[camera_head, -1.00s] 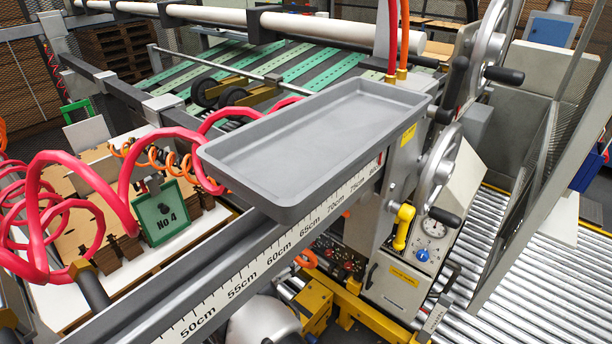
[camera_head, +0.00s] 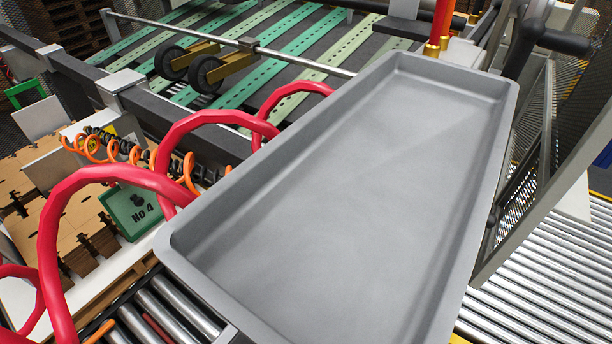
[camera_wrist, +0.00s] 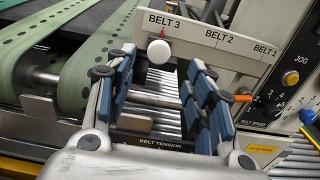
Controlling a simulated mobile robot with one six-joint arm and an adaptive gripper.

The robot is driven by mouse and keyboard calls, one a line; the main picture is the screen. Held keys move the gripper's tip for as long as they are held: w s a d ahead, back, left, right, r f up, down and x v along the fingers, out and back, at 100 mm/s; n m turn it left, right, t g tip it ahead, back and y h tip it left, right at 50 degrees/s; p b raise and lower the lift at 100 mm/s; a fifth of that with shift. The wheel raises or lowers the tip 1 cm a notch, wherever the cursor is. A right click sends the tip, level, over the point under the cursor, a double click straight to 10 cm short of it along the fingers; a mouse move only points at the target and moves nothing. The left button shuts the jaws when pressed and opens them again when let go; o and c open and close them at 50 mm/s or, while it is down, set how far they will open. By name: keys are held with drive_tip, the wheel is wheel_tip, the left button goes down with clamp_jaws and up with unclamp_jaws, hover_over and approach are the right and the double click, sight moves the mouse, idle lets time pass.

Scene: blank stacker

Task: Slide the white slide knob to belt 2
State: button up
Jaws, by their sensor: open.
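The white slide knob (camera_wrist: 158,51) is a round knob on a pale label plate (camera_wrist: 215,45) in the wrist view. It sits below the BELT 3 mark, at the left end of the plate. The BELT 2 mark (camera_wrist: 219,40) is to its right, and BELT 1 is further right. My gripper (camera_wrist: 161,66) is open, its blue-padded fingers pointing toward the plate. The knob shows between and just beyond the fingertips; I cannot tell the exact gap. Nothing is held. The head view shows neither knob nor gripper.
A control panel (camera_wrist: 283,80) with a JOG button and a belt speed dial stands right of the plate. An orange-tipped lever (camera_wrist: 242,98) is near the right finger. Green belts (camera_wrist: 60,60) run at left. A grey tray (camera_head: 340,200) fills the head view's middle.

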drive_tip(key=b+x, duration=0.1)
drive_tip(key=x, duration=0.6)
drive_tip(key=shift+w, duration=0.25)
drive_tip(key=shift+d, duration=0.1)
drive_tip(key=shift+c, duration=0.4)
clamp_jaws()
